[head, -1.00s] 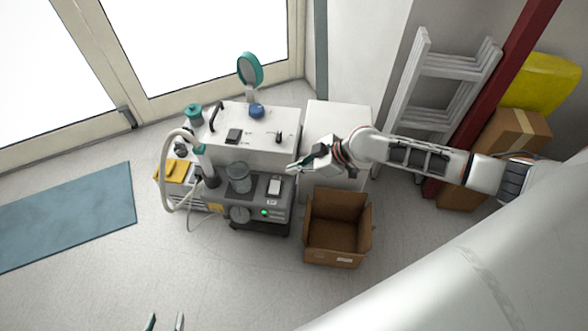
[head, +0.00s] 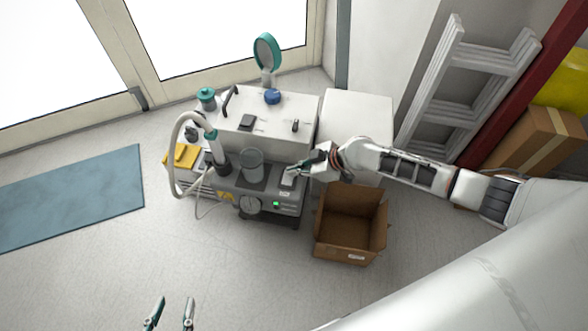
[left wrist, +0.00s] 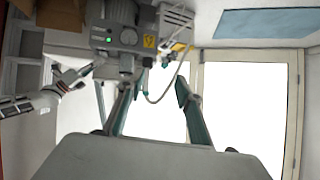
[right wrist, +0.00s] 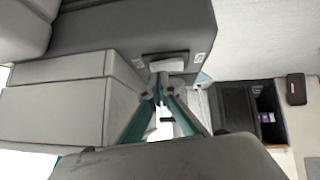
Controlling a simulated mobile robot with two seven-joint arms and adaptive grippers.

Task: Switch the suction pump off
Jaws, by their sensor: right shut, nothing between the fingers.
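My left gripper (head: 171,303) is open and empty, low in front, away from the pump.
An open cardboard box (head: 348,248) stands on the floor right of the pump, below my right arm. A suction hose (head: 175,150) arches at the pump's left. The white cabinet (head: 262,145) is behind. The floor in front is clear.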

